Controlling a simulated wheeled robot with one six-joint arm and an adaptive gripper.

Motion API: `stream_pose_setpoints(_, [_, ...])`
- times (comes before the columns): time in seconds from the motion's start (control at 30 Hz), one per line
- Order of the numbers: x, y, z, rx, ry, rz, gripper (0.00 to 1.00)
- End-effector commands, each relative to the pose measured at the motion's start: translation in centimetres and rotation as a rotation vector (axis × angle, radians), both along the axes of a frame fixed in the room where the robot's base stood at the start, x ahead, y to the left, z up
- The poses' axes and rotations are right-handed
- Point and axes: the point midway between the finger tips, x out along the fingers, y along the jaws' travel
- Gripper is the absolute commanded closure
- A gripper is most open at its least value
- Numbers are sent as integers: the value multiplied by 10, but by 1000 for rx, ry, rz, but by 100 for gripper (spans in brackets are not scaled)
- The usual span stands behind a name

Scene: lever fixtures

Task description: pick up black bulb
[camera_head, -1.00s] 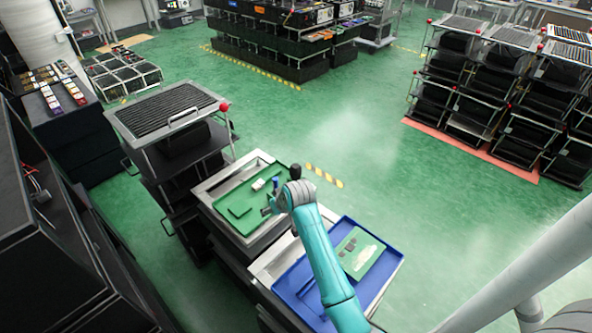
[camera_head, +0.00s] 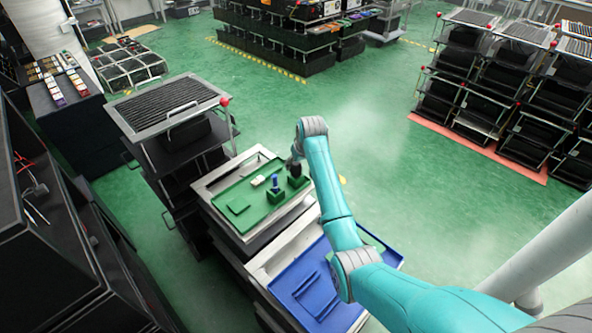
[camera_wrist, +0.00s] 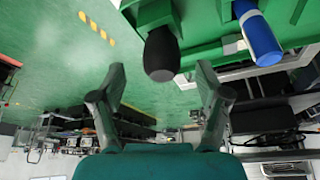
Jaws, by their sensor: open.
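The black bulb (camera_wrist: 161,53) is a dark rounded piece set in a green holder, at the top middle of the wrist view. My gripper (camera_wrist: 160,78) is open and empty, with its two fingers spread left and right of the bulb's line. The bulb's rounded end shows between the fingertips, and I see no contact. In the head view my gripper (camera_head: 295,161) is at the right end of the green tray (camera_head: 238,208), over the black bulb's place, and largely hides it.
A blue bulb (camera_head: 275,182) in a green block (camera_head: 276,195) stands just left of my gripper; it also shows in the wrist view (camera_wrist: 261,36). A white piece (camera_head: 257,180) lies farther left. A blue tray (camera_head: 300,286) is nearer. A black rack (camera_head: 170,106) stands left.

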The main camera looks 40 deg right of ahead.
Motion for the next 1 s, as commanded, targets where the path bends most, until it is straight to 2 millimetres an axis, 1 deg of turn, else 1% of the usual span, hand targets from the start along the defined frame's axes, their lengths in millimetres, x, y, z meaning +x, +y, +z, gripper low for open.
stream_pose_setpoints(0.17, [4,-1,-10,0,0,0,25])
stream_pose_setpoints(0.4, [16,-5,-40,0,1,0,25])
stream_pose_setpoints(0.5, [19,-7,-48,0,-1,0,25])
stream_pose_setpoints(0.63, [21,-7,-53,-1,-1,1,25])
stream_pose_setpoints(0.8, [21,-7,-53,-1,-2,1,25])
stream_pose_setpoints(0.83, [21,-7,-53,-1,-2,1,30])
stream_pose_setpoints(0.87, [21,-7,-53,-1,-2,1,37])
stream_pose_setpoints(0.9, [21,-7,-53,-1,-2,1,47])
stream_pose_setpoints(0.97, [21,-7,-53,-1,-2,1,62])
stream_pose_setpoints(1.0, [21,-7,-53,-1,-2,1,72])
